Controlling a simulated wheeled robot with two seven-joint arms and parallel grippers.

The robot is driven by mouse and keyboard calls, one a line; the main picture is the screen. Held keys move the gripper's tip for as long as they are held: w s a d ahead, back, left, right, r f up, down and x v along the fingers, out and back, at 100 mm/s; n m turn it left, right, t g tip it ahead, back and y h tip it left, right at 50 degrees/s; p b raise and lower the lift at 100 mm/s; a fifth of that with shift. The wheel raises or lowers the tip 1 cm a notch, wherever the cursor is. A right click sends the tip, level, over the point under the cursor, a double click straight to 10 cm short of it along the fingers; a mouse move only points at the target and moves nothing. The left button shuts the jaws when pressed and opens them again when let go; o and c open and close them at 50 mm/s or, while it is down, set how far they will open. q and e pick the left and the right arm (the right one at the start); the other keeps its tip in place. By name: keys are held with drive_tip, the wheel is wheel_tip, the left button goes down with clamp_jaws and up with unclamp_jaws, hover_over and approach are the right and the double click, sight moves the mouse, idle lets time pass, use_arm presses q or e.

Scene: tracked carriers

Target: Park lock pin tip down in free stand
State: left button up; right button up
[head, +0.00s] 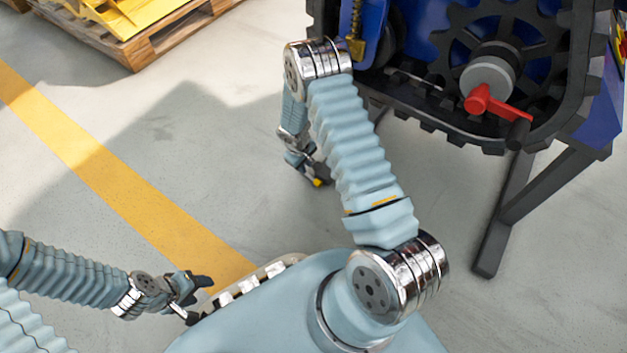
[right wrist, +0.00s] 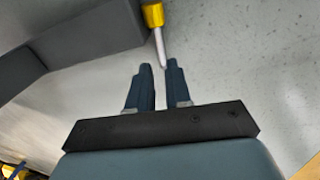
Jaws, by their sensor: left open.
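A yellow-ended pin-like part (right wrist: 153,15) with a pale, thin shaft shows beyond my right fingertips in the right wrist view. Its shaft end reaches close to the right finger; I cannot tell whether they touch. My right gripper (right wrist: 158,75) has its two dark fingers apart with a gap between them. In the head view my right gripper (head: 322,174) is low beside the tracked carrier, partly hidden by my arm, with a small yellow spot at it. My left gripper (head: 198,300) is open and empty at the lower left. I cannot make out which stand is free.
The blue carrier (head: 598,124) with its black track (head: 440,125) and red handle (head: 490,103) fills the upper right. Its dark leg (head: 497,235) reaches the floor. A brass-coloured fitting (head: 356,47) hangs on its side. A wooden pallet (head: 140,50) lies upper left. The middle floor is clear.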

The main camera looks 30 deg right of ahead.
sight(307, 174)
drive_tip(key=f, duration=0.2)
drive_tip(key=f+b, duration=0.1)
drive_tip(key=d+f, duration=0.1)
drive_tip(key=f, duration=0.1)
drive_tip(key=shift+f+b, duration=0.35)
drive_tip(key=shift+b, duration=0.05)
clamp_jaws()
